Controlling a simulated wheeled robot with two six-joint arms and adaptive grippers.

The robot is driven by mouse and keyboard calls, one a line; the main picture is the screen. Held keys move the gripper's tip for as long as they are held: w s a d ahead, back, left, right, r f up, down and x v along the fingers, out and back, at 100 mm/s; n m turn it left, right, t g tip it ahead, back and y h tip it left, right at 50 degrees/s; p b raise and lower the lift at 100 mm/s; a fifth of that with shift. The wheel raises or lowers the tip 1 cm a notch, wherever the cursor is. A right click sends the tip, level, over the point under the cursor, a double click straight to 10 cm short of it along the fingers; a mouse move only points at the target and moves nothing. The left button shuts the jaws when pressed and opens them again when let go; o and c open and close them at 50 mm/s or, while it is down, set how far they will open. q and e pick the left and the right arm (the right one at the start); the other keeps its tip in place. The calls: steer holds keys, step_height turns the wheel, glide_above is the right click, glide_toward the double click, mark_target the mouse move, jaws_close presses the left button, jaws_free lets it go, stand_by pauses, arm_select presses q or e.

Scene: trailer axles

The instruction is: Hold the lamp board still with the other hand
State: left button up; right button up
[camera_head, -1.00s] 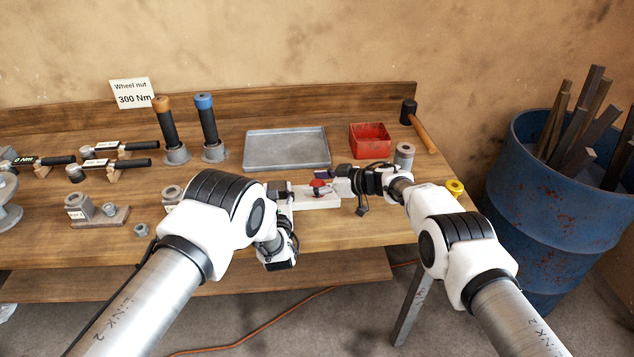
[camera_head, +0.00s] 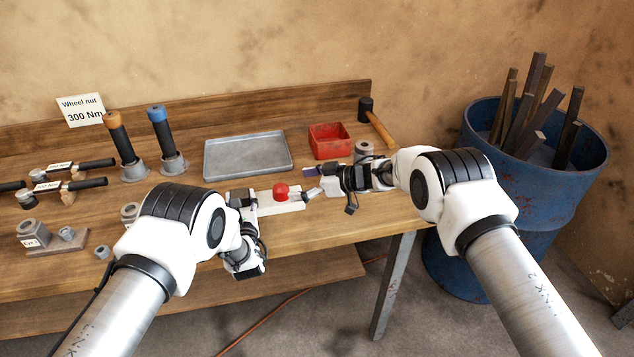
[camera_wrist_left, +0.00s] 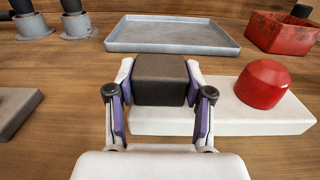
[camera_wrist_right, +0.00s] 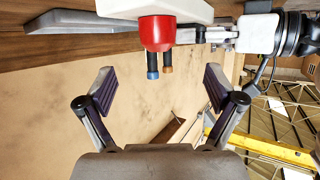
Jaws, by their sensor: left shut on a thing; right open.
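The lamp board is a white slab (camera_head: 292,206) with a red dome lamp (camera_head: 281,191) on it, lying near the bench's front edge. The board (camera_wrist_left: 230,118) and lamp (camera_wrist_left: 263,87) also show in the left wrist view. My left gripper (camera_head: 247,198) is shut on a dark block (camera_wrist_left: 160,80) at the board's left end, one finger on each side. My right gripper (camera_head: 312,192) is open and empty, just right of the lamp and apart from it. In the right wrist view, the lamp (camera_wrist_right: 157,33) is beyond its open fingers (camera_wrist_right: 160,85).
A grey tray (camera_head: 247,170) and a red bin (camera_head: 330,153) stand behind the board. A mallet (camera_head: 375,122) lies at the back right. A grey cylinder (camera_head: 364,150) is near my right wrist. Wrenches and upright tools fill the bench's left. A blue barrel (camera_head: 480,215) stands right.

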mark_target(283, 186)
steer(key=v, duration=0.5)
steer(key=shift+c, duration=0.9)
steer(key=shift+m+t+h, duration=0.4)
steer(key=shift+m+t, duration=0.2)
steer(key=x, duration=0.8)
steer(key=s+x, duration=0.1)
steer(key=x, duration=0.2)
steer(key=shift+w+a+f, duration=0.2)
steer(key=shift+w+a, duration=0.05)
steer(key=shift+a, duration=0.3)
steer(key=c, duration=1.4)
steer(key=o, duration=1.6)
steer(key=shift+d+r, duration=0.1)
steer(key=shift+d, duration=0.05)
